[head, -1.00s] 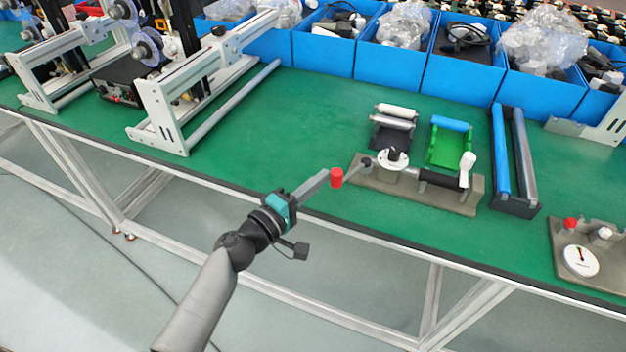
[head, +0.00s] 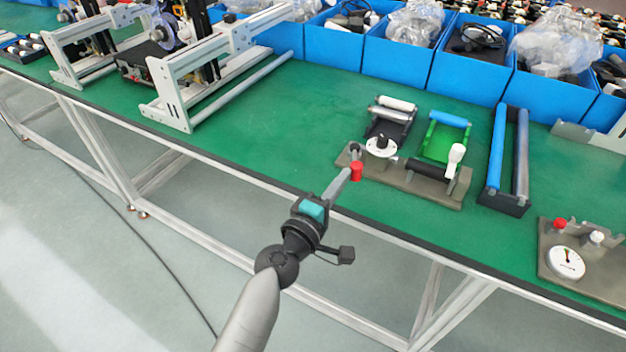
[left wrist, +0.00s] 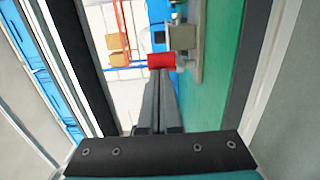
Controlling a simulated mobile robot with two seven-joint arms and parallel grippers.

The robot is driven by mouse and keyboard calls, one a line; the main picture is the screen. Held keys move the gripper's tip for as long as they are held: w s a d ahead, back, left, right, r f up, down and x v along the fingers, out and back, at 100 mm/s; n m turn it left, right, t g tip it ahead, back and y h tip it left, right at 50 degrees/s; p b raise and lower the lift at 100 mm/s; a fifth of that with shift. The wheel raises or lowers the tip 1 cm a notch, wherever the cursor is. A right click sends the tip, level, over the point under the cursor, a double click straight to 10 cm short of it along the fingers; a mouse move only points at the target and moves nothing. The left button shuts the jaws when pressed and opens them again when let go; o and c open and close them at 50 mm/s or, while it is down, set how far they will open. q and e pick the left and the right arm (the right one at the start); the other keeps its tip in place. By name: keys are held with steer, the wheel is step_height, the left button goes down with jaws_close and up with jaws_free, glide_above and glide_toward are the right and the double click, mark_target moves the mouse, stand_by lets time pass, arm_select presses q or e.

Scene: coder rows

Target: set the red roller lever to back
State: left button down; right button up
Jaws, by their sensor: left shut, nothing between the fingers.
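The red roller lever's red end (head: 356,171) stands at the front left end of a grey-brown base plate (head: 440,193), just below a small dark knob (head: 355,149). My left gripper (head: 344,180) is shut and empty, its fingertips at the left side of the red end, touching it or very close. In the left wrist view the red end (left wrist: 161,61) sits right at the tips of the shut fingers (left wrist: 158,90). The lever's arm is mostly hidden. My right gripper is not in view.
The same plate carries a white dial (head: 381,147) and a black roller with a white-topped handle (head: 456,155). Small roller stands (head: 446,135) lie behind it. A gauge plate (head: 566,262) is at the right.

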arm_select(q)
steer(key=shift+s+d, duration=0.15)
steer(key=shift+d, duration=0.55)
steer(key=shift+s+d, duration=0.15)
steer(key=shift+d, duration=0.4)
arm_select(e)
steer(key=shift+s+a+f, duration=0.1)
steer(key=shift+a, duration=0.05)
